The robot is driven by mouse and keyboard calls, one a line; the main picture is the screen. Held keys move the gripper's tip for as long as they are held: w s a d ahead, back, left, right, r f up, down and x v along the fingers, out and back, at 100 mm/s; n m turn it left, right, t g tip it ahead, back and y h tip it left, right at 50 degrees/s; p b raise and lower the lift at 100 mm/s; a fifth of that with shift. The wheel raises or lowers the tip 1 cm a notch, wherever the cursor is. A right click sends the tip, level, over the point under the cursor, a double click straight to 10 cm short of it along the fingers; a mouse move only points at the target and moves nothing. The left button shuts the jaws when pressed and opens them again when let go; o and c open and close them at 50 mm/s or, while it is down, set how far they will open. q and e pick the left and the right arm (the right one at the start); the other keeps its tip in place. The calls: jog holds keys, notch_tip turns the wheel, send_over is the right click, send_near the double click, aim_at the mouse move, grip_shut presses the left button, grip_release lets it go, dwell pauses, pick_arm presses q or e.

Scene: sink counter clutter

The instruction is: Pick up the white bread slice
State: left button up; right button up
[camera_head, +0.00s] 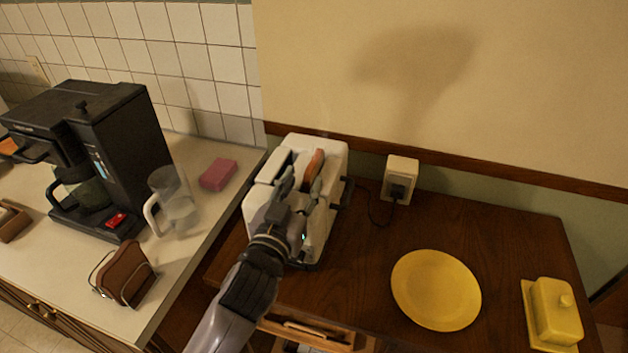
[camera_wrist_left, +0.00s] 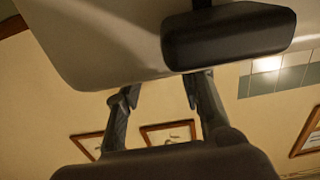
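A bread slice (camera_head: 314,164) with an orange-brown crust stands in a slot of the white toaster (camera_head: 325,229); only its upper edge shows, so I cannot tell if its face is white. My left gripper (camera_head: 301,176) is over the toaster top, its two fingers apart, pointing toward the far end beside the slice. I cannot tell whether a finger touches the slice. In the left wrist view the fingers (camera_wrist_left: 160,92) are also apart, with only wall and picture frames visible between them. My right gripper is in neither view.
A yellow plate (camera_head: 436,290) and yellow butter dish (camera_head: 553,312) are on the wooden cabinet right of the toaster. A wall outlet (camera_head: 400,176) with cord is behind.

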aim_at(311, 172)
pick_arm(q)
jog(key=x, duration=0.2)
jog(key=shift+w+d+f, duration=0.1)
jog(key=shift+w, duration=0.2)
jog(key=shift+s, duration=0.15)
jog(key=shift+c, duration=0.6)
grip_shut()
